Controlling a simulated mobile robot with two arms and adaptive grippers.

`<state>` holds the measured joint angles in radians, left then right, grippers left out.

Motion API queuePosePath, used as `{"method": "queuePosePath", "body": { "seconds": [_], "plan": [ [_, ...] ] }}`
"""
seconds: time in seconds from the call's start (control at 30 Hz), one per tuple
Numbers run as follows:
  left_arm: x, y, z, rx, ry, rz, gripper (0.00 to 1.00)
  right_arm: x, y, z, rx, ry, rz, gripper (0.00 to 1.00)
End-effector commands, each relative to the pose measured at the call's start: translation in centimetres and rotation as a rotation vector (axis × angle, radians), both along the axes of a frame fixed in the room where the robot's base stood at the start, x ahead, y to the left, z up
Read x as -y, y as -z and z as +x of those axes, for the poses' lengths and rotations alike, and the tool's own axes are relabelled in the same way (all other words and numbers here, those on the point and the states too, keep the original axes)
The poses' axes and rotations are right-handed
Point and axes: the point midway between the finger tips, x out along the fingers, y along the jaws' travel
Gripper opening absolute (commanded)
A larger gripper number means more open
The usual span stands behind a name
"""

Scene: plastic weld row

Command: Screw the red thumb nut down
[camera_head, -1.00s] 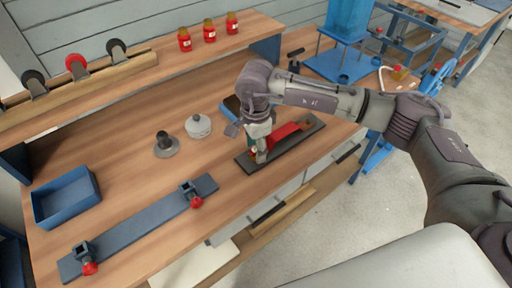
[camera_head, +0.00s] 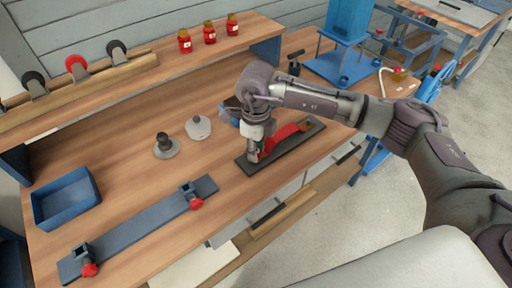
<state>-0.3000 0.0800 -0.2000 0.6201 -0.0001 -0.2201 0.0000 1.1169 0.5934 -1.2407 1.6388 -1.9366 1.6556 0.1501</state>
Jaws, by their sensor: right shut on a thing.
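My right gripper (camera_head: 256,152) points down over the near-left end of a dark base plate (camera_head: 312,134) with a red part (camera_head: 288,131) lying along it. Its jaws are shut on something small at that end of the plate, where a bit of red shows. The gripper hides most of it, so I cannot make out the red thumb nut clearly. My left gripper is not in view.
A long blue-grey bar (camera_head: 145,228) with two red-knobbed clamps lies at the front left. A blue tray (camera_head: 67,198), a grey round base with a knob (camera_head: 165,147) and a light round weight (camera_head: 198,128) stand on the bench. Red jars (camera_head: 209,34) line the shelf.

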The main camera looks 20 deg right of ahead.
Motion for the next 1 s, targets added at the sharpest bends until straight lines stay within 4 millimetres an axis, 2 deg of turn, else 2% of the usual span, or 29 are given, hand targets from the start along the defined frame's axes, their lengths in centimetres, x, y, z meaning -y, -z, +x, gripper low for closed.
{"method": "queuePosePath", "body": {
  "seconds": [0.4,0.53,0.77,0.8,0.9,1.0],
  "plan": [
    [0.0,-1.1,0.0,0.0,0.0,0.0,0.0,-0.1,-0.1,0.0,0.0,0.704,0.001,0.0],
    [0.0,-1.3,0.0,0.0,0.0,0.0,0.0,-0.1,0.0,0.0,0.0,0.811,0.0,0.0],
    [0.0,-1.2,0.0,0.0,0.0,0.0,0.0,-0.1,0.0,0.0,0.0,0.826,0.0,0.0],
    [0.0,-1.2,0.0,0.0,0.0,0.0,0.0,0.0,0.0,0.0,0.0,0.825,0.0,0.36],
    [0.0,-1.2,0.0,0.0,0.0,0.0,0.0,0.0,0.0,0.0,0.0,0.824,0.0,0.53],
    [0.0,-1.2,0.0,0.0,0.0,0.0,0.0,0.0,0.0,0.0,0.0,0.824,0.0,0.54]
  ]
}}
